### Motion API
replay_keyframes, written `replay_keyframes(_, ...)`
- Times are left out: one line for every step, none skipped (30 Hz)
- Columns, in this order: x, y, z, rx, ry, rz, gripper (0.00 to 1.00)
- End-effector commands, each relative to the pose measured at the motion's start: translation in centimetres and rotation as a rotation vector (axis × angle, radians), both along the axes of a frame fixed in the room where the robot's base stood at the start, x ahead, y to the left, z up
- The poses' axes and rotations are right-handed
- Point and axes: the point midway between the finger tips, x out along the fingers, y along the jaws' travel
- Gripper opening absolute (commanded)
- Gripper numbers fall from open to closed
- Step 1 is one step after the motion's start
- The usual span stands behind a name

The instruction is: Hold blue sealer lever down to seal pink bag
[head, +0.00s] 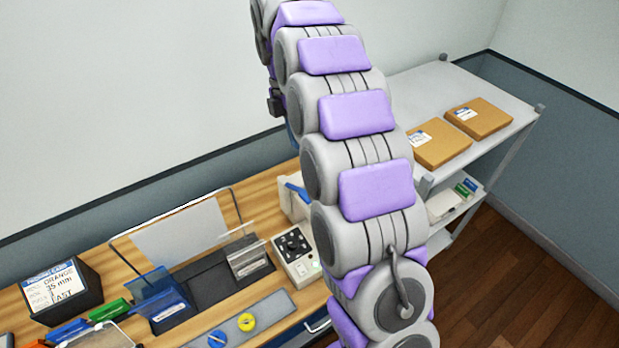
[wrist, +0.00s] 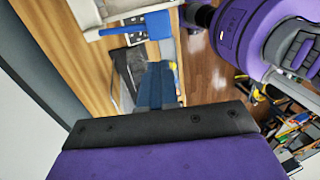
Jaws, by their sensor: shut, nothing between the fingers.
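The blue sealer lever (head: 297,191) shows in part beside a white sealer body (head: 290,207), left of my arm in the head view. In the wrist view, a bright blue lever (wrist: 150,26) lies by a white body (wrist: 125,8) at the top. My gripper (wrist: 157,68) is shut and empty. Its blue-grey fingers point toward the lever, apparently apart from it; the exact gap is unclear. In the head view my arm hides most of the gripper and part of the sealer. I cannot make out the pink bag in either view.
A control box (head: 296,250) with dark knobs stands on the wooden bench. Left of it are a clear holder (head: 248,258), a blue holder (head: 160,298) and a black labelled box (head: 62,290). A shelf (head: 450,85) bears cardboard boxes.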

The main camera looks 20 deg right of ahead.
Motion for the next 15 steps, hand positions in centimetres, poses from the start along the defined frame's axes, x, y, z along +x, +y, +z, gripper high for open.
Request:
replay_keyframes(0.0,-0.2,0.0,0.002,-0.001,-0.002,0.00)
replay_keyframes(0.0,-0.2,0.0,0.002,-0.001,-0.002,0.00)
replay_keyframes(0.0,-0.3,0.0,0.001,-0.001,-0.003,0.00)
replay_keyframes(0.0,-0.4,0.0,0.002,0.000,-0.004,0.00)
replay_keyframes(0.0,-0.4,0.0,0.003,-0.001,-0.004,0.00)
replay_keyframes(0.1,-0.5,0.0,0.003,-0.001,-0.004,0.00)
replay_keyframes(0.1,-0.5,0.0,0.002,-0.001,-0.005,0.00)
replay_keyframes(0.1,-0.4,-0.1,0.002,-0.001,-0.005,0.00)
replay_keyframes(0.0,-0.4,-0.2,0.002,0.000,-0.005,0.00)
replay_keyframes(0.0,-0.3,-0.3,0.001,-0.001,-0.004,0.00)
replay_keyframes(0.0,-0.3,-0.4,0.001,-0.001,-0.004,0.00)
replay_keyframes(0.0,-0.2,-0.6,0.001,-0.002,-0.004,0.00)
replay_keyframes(-0.1,-0.2,-0.8,0.001,-0.003,-0.004,0.00)
replay_keyframes(-0.1,-0.3,-1.0,0.001,-0.004,-0.004,0.00)
replay_keyframes(-0.2,-0.3,-1.4,0.001,-0.003,-0.004,0.00)
